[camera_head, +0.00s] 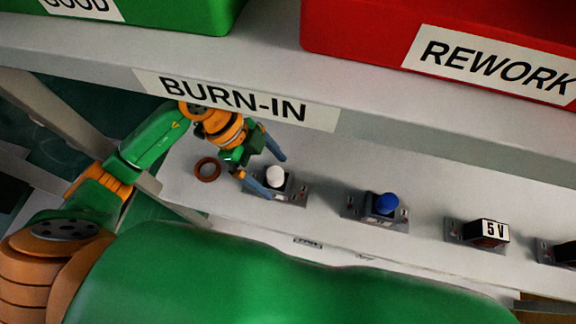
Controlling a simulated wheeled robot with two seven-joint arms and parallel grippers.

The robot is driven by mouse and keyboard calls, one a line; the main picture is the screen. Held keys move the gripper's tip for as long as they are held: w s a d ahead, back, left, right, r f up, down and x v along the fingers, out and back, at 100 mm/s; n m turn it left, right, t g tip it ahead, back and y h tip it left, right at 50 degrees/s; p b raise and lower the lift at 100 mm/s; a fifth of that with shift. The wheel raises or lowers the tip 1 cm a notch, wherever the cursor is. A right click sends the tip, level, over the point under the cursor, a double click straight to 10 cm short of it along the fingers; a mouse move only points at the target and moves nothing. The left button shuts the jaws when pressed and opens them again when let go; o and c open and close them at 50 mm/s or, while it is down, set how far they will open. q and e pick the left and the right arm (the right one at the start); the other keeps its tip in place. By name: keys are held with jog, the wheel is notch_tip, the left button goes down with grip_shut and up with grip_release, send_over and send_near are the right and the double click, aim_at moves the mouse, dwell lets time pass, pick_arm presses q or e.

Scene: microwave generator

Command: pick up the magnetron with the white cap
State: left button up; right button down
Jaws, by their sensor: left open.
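The magnetron with the white cap (276,176) stands in a grey socket base (297,194) on the white lower shelf, below the BURN-IN label. My left gripper (275,176) reaches in from the left with its fingers open. One finger shows above and right of the white cap, the other to its lower left. The cap shows between the two fingers, and I cannot tell whether either touches it. My right gripper is not in view.
A brown ring (207,169) lies left of the gripper. The upper shelf (270,60) overhangs, carrying a green bin (180,14) and a red bin (370,30).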

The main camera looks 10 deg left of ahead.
pick_arm(q)
jog(key=shift+w+a+r+y, duration=0.1)
jog(key=shift+w+a+y, duration=0.1)
jog(key=shift+a+y, duration=0.45)
jog(key=shift+a+f+t, duration=0.1)
jog(key=shift+f+t, duration=0.1)
jog(key=shift+t, duration=0.1)
jog(key=p+x, duration=0.1)
jog(key=x, duration=0.4)
jog(key=shift+f, duration=0.4)
jog(key=shift+d+f, duration=0.2)
jog(key=shift+f, duration=0.15)
jog(key=c, duration=0.7)
grip_shut()
jog(key=shift+r, duration=0.1)
